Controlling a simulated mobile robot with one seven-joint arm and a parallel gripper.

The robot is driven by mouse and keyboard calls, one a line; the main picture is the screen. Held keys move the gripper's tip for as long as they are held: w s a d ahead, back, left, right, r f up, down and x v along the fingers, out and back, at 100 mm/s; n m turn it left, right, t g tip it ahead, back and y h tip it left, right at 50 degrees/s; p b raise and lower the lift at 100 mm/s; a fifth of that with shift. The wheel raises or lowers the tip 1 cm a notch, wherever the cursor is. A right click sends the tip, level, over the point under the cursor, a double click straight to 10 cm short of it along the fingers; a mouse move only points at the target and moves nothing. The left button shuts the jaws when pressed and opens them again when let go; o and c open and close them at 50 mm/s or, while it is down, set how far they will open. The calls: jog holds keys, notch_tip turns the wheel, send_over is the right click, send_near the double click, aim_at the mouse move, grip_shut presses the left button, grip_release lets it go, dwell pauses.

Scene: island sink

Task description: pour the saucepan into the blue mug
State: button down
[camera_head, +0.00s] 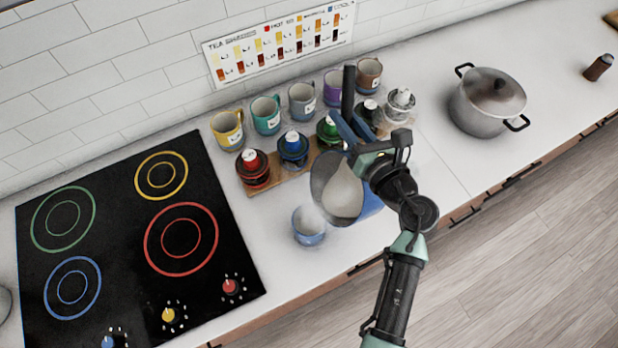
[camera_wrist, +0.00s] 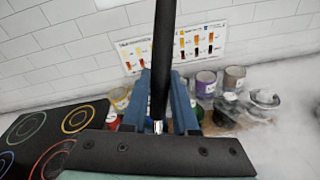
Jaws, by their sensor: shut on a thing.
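The saucepan (camera_head: 324,185) hangs above the counter in the head view, strongly tilted, with a pale interior showing. Its black handle (camera_head: 348,92) points up; the handle also shows in the wrist view (camera_wrist: 164,55). My gripper (camera_head: 352,128) is shut on this handle, one blue finger on each side. In the wrist view my gripper (camera_wrist: 163,105) shows the handle between its fingers, but the pan body is hidden. The blue mug (camera_head: 309,238) stands upright on the counter, just below and left of the pan, with whitish haze at its mouth. No clear stream is visible.
A wooden rack (camera_head: 265,185) with several coloured-lid pots stands behind the pan, and several mugs line the wall. A black cooktop (camera_head: 130,240) lies left. A lidded pot (camera_head: 488,102) stands right. A blue object (camera_head: 371,204) is partly hidden behind the pan.

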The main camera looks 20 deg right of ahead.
aim_at(329, 151)
jog(key=shift+a+n+b, duration=0.9)
jog(key=shift+a+n, duration=0.1)
jog(key=shift+a, duration=0.65)
